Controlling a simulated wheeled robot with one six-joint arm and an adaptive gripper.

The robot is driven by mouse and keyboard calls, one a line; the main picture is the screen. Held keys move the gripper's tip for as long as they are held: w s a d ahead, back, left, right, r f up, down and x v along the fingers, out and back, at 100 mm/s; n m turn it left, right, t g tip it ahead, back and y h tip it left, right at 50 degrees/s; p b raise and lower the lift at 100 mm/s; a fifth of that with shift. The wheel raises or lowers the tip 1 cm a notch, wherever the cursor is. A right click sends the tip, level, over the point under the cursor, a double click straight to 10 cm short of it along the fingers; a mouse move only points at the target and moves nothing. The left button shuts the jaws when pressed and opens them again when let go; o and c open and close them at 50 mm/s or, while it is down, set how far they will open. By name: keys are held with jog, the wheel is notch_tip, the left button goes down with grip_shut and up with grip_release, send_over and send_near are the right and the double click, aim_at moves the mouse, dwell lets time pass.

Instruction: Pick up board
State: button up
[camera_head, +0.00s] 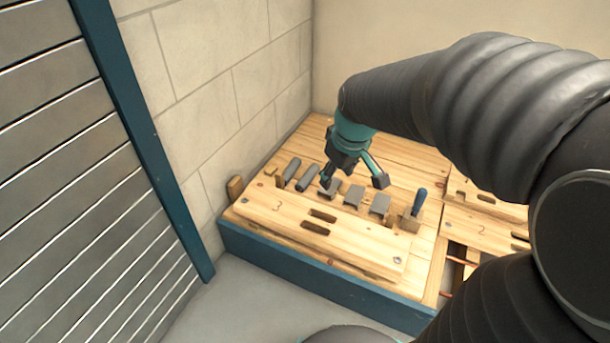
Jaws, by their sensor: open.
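A second wooden board (478,228), marked with a number that looks like 2, lies to the right and is partly hidden by my arm. My gripper (354,183) is open, its fingers spread and pointing down behind the slots of the board marked 3. I see nothing held between the fingers. Whether the fingertips touch anything below, I cannot tell.
Several grey pieces (379,205) stand in a row behind the slots, under and beside my gripper. A blue-handled tool (419,202) stands upright at the row's right end. Copper-coloured pipes (457,261) show in an opening at right. A block wall (215,110) closes the left side.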

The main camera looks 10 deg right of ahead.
jog(key=w+f+n+g, duration=0.2)
jog(key=w+f+n, duration=0.1)
jog(key=w+f, duration=0.6)
jog(key=n+b, duration=0.1)
jog(key=n, duration=0.1)
send_over(319, 222)
jog(key=shift+g+y, duration=0.3)
notch_tip(319, 222, down, 20)
jog(key=shift+r, duration=0.2)
jog(key=shift+f, duration=2.75)
grip_shut()
